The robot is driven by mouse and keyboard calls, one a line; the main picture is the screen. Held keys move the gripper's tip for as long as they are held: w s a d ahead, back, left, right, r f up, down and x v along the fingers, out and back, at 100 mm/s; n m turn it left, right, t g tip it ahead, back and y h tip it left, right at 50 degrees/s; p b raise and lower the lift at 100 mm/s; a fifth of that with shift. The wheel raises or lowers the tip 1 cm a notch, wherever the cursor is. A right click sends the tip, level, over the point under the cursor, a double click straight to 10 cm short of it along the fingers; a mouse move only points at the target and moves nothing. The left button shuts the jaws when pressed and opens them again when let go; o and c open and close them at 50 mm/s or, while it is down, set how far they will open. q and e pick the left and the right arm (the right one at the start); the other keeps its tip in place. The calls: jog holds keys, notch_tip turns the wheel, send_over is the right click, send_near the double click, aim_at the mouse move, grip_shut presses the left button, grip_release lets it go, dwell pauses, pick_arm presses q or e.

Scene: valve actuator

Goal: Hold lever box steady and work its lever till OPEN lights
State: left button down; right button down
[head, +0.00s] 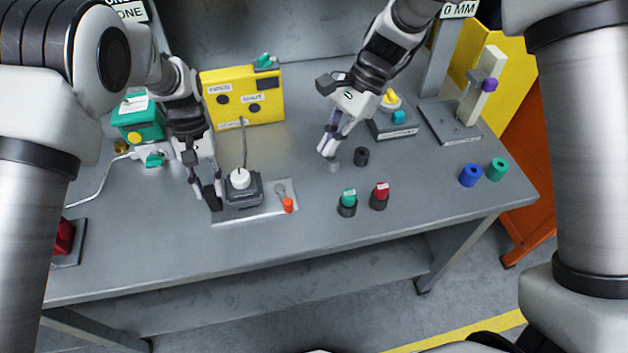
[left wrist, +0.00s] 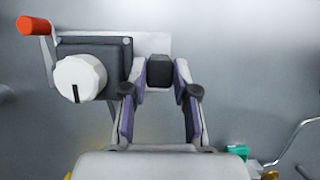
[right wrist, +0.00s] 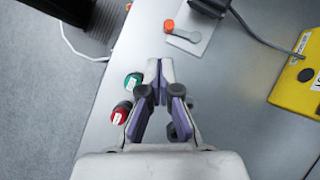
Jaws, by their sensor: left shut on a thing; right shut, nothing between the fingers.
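The lever box (head: 243,192) is dark grey with a white round knob (head: 240,178) and sits on a pale plate. Its lever ends in an orange grip (head: 288,205), seen also in the left wrist view (left wrist: 38,26) and right wrist view (right wrist: 169,25). My left gripper (head: 211,193) is at the box's left side, shut on a dark block (left wrist: 160,70) beside the box; whether it joins the box is unclear. My right gripper (head: 328,153) is shut and empty, right of the lever and apart from it. The yellow panel (head: 243,92) has dark round spots; no lit lamp shows.
A green-topped peg (head: 348,198) and a red-topped peg (head: 380,192) stand right of the lever. A dark ring (head: 361,156) is near my right gripper. A cable runs from box to panel. Blue (head: 470,175) and green (head: 496,169) rings sit far right. The front table strip is clear.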

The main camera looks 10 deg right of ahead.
jog(key=w+d+f+y, duration=0.2)
jog(key=w+d+f, duration=0.1)
jog(key=w, duration=0.2)
jog(key=g, duration=0.1)
send_near(284, 195)
jog(key=shift+m, duration=0.3)
jog(key=s+f, duration=0.1)
jog(key=s+d+f, duration=0.1)
jog(key=s+f, duration=0.1)
jog(key=shift+s+d+f, duration=0.15)
jog(key=shift+d, duration=0.2)
jog(key=a, duration=0.1)
jog(key=s+a, duration=0.1)
jog(key=a, duration=0.1)
jog(key=shift+s+a+f, duration=0.2)
jog(key=shift+s+a, duration=0.05)
jog(key=shift+s, duration=0.05)
jog(key=shift+s+a, duration=0.1)
jog(key=shift+a, duration=0.2)
jog(key=shift+s+a, duration=0.4)
jog(key=shift+a, duration=0.4)
jog(key=shift+d, duration=0.1)
